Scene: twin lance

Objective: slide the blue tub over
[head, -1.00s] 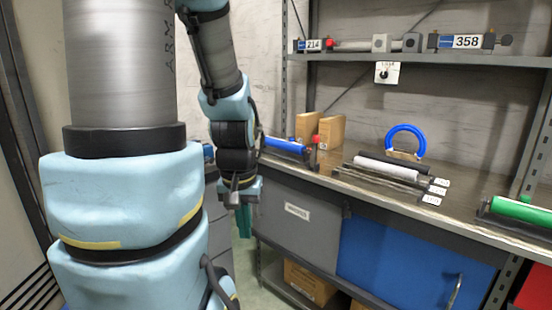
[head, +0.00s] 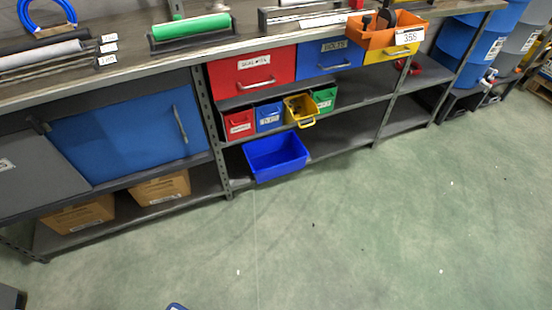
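A blue tub (head: 276,158), open at the top, sits low under the workbench in the head view. It is on the bottom shelf and its front sticks out past the shelf edge over the green floor. It looks empty. My gripper is not in the frame now. A small blue piece at the bottom edge of the picture cannot be told clearly.
Small red (head: 240,124), blue, yellow (head: 301,109) and green bins stand on the shelf above the tub. A blue cabinet door (head: 130,128) and cardboard boxes (head: 160,188) are to the left. Blue drums (head: 470,45) stand far right. The green floor (head: 340,235) in front is clear.

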